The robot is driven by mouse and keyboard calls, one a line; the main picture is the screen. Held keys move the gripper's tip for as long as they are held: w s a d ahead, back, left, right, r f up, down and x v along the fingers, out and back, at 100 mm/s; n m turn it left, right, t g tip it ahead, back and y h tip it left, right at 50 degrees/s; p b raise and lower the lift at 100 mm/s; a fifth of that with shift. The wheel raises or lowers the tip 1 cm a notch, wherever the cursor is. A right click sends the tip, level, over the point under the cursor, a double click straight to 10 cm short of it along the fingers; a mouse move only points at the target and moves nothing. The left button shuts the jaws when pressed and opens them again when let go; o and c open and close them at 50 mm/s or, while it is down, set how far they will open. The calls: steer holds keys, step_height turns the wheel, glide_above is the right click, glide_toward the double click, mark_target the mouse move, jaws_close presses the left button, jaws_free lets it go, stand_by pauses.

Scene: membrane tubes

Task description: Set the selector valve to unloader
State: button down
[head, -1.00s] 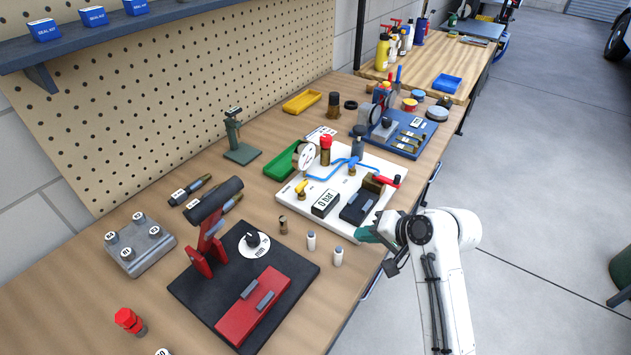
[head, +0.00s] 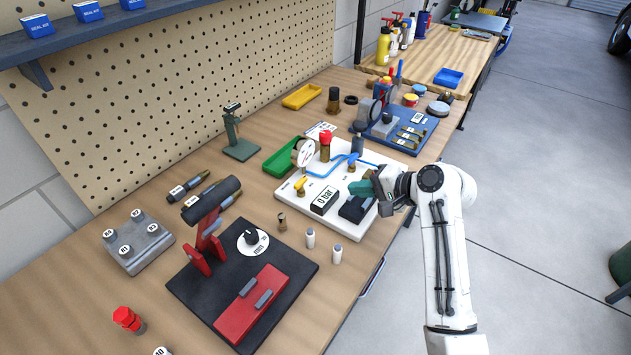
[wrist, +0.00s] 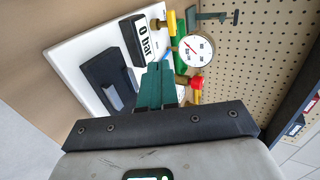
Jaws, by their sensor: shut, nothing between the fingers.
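A white valve panel (head: 305,221) lies on the bench. It carries a round gauge (head: 304,153), a brass fitting with a red cap (head: 325,141), yellow handles (head: 300,186), a blue line (head: 322,172) and a "0 bar" display (head: 324,200). I cannot tell which fitting is the selector valve, and its label is unreadable. My gripper (head: 358,187), with green fingers, is shut and empty above the panel's right part. In the wrist view its fingertips (wrist: 160,67) point toward the display (wrist: 143,42) and gauge (wrist: 196,50).
A black block (head: 355,209) sits on the panel near my gripper. A dark plate with a red stand (head: 206,252) and a dial (head: 252,243) lies front left. Small white-topped cylinders (head: 310,238) stand between. A green tray (head: 282,160) and blue board (head: 405,132) lie beyond.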

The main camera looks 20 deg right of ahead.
steer(key=p, duration=0.2)
glide_toward(301, 186)
steer(key=w+f, duration=0.2)
steer(key=w, duration=0.1)
steer(key=w+f, duration=0.1)
steer(key=shift+w+a+f, duration=0.1)
steer(key=shift+w+a, duration=0.25)
steer(key=shift+a, duration=0.05)
steer(key=shift+w+a, duration=0.35)
steer(key=shift+w, duration=0.15)
